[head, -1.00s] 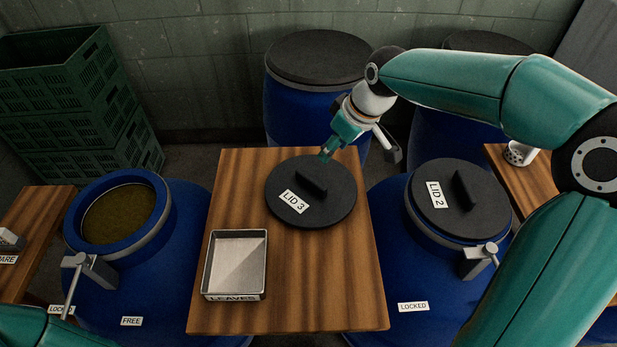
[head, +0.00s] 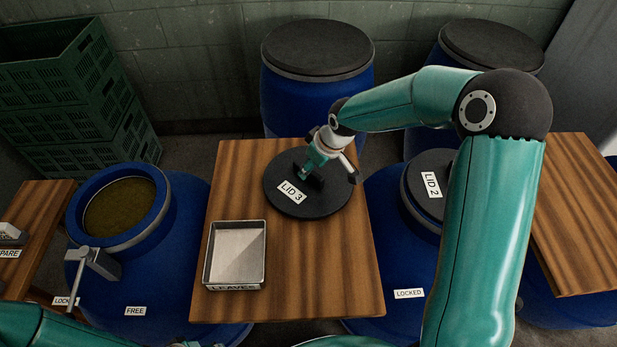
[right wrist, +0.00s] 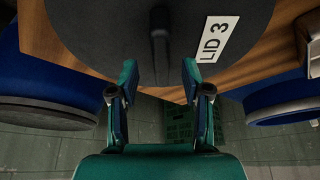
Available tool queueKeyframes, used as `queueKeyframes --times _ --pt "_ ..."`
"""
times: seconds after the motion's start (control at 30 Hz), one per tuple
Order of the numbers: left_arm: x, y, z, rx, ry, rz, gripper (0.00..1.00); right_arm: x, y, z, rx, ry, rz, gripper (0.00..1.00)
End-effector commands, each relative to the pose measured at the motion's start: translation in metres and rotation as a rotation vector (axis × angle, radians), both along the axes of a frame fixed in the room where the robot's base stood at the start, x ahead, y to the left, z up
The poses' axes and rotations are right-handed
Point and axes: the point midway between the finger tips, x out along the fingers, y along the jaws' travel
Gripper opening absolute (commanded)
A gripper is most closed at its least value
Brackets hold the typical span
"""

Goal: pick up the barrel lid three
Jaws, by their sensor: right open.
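Lid three (head: 335,200) is a round black lid with a raised bar handle and a white "LID 3" label. It lies flat on the wooden table (head: 340,275). In the right wrist view the lid (right wrist: 100,40) fills the top, with its handle (right wrist: 160,40) in line with the gap between my fingers. My right gripper (head: 308,174) is open at the handle; its fingertips (right wrist: 160,76) are on either side of the handle's near end. I cannot tell whether they touch it. Only part of my left arm shows at the bottom left; its gripper is out of sight.
A metal tray (head: 237,283) labelled "LEAVES" stands on the table's front left. An open blue barrel (head: 185,240) is on the left; a barrel with lid two (head: 428,185) is on the right, partly behind my arm. Closed barrels (head: 317,100) and green crates (head: 80,100) stand behind.

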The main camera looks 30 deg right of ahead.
Motion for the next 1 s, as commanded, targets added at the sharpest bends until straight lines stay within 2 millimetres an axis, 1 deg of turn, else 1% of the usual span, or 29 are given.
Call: queueKeyframes --times 0.03,0.1,0.23,0.63,1.0 --pt "0.0 0.0 0.006 0.0 0.0 0.0 0.4 0.001 0.003 -0.006 0.001 0.006 0.002 0.48" --pt "0.0 0.0 0.006 0.0 0.0 0.0 0.4 0.005 0.004 -0.016 0.001 0.003 0.001 0.48" --pt "0.0 0.0 0.008 0.0 0.0 0.0 0.4 0.009 0.005 -0.026 0.001 0.001 0.0 0.48" --pt "0.0 0.0 0.007 0.0 0.0 0.0 0.4 0.01 0.005 -0.027 0.001 -0.001 0.0 0.48" --pt "0.0 0.0 0.001 0.0 0.0 0.0 0.4 0.01 0.005 -0.031 0.001 -0.001 0.0 0.48"
